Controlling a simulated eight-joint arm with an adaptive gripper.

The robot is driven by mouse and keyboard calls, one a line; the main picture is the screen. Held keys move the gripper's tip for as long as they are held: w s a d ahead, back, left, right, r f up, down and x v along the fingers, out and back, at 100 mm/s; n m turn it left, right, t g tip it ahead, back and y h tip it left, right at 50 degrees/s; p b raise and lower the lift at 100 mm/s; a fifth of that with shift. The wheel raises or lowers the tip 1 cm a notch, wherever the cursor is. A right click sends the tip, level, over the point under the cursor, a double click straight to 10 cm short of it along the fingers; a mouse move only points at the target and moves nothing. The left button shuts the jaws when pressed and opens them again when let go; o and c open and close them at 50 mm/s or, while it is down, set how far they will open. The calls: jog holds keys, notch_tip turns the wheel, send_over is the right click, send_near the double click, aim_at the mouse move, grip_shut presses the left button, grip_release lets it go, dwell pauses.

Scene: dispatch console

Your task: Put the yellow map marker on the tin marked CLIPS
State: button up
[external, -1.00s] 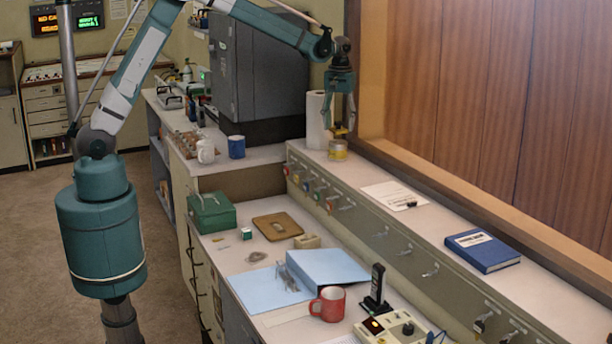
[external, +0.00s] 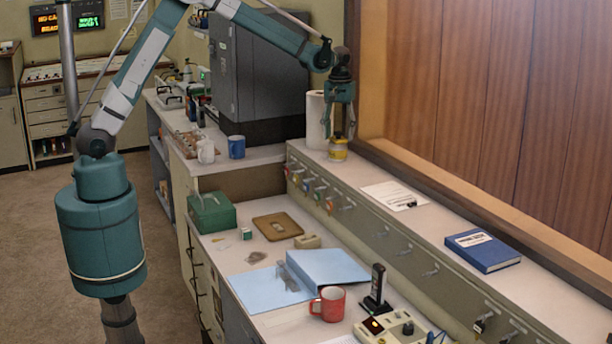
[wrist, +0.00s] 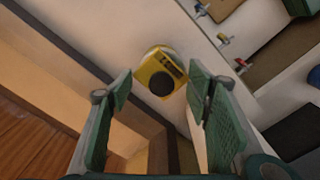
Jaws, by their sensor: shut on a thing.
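The yellow map marker (wrist: 160,74) has a round black spot and a dark-lettered label. It sits between the fingertips of my gripper (wrist: 160,88), which is shut on it. In the external view my gripper (external: 340,136) points down at the far end of the long shelf. There the marker (external: 338,140) is at the top of a small tin (external: 338,154), with no clear gap between them. The tin's pale rim shows behind the marker in the wrist view (wrist: 154,49). The tin's lettering is not readable.
A paper roll (external: 316,120) stands close to the left of the tin. The wooden window frame (external: 420,175) runs along the right of the shelf. A white paper (external: 394,195) and a blue book (external: 482,250) lie nearer on the shelf.

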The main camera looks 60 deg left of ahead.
aim_at(339, 132)
jog(key=shift+f, duration=0.2)
jog(key=o, duration=0.9)
jog(key=shift+r, duration=0.15)
notch_tip(339, 132, up, 12)
jog(key=shift+r+b, duration=0.1)
jog(key=shift+b, duration=0.2)
jog(key=shift+s, duration=0.1)
dwell(0.5)
